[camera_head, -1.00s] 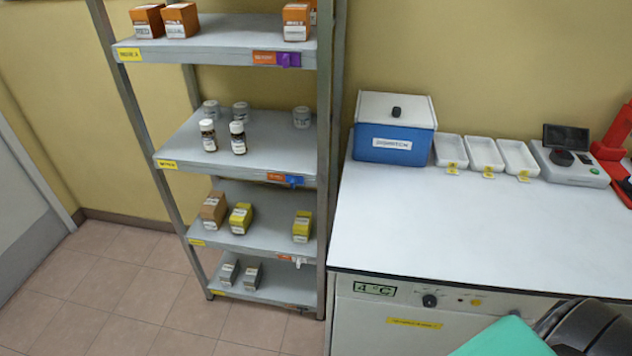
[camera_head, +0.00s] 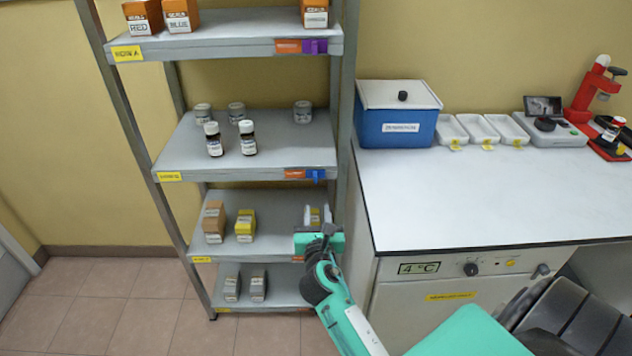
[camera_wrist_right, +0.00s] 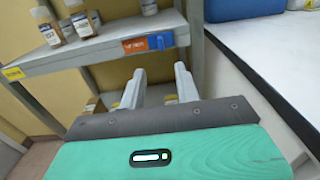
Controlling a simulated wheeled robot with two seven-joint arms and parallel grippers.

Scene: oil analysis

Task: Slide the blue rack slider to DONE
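The blue rack slider (camera_head: 315,175) sits on the front edge of the second shelf from the top (camera_head: 240,174), near its right end. It is just right of an orange label (camera_head: 294,174) whose text is too small to read. The slider also shows in the right wrist view (camera_wrist_right: 160,41), beyond my fingers. My right gripper (camera_head: 317,214) is below the slider, in front of the third shelf, and does not touch it. Its two pale fingers (camera_wrist_right: 160,85) are apart with nothing between them. My left gripper is not in view.
Two dark bottles (camera_head: 231,139) and several grey-lidded jars stand on the slider's shelf. A purple slider (camera_head: 315,46) is on the shelf above. Yellow and brown boxes (camera_head: 245,225) stand on the shelf below. A white counter (camera_head: 480,195) with a blue box (camera_head: 395,128) is close on the right.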

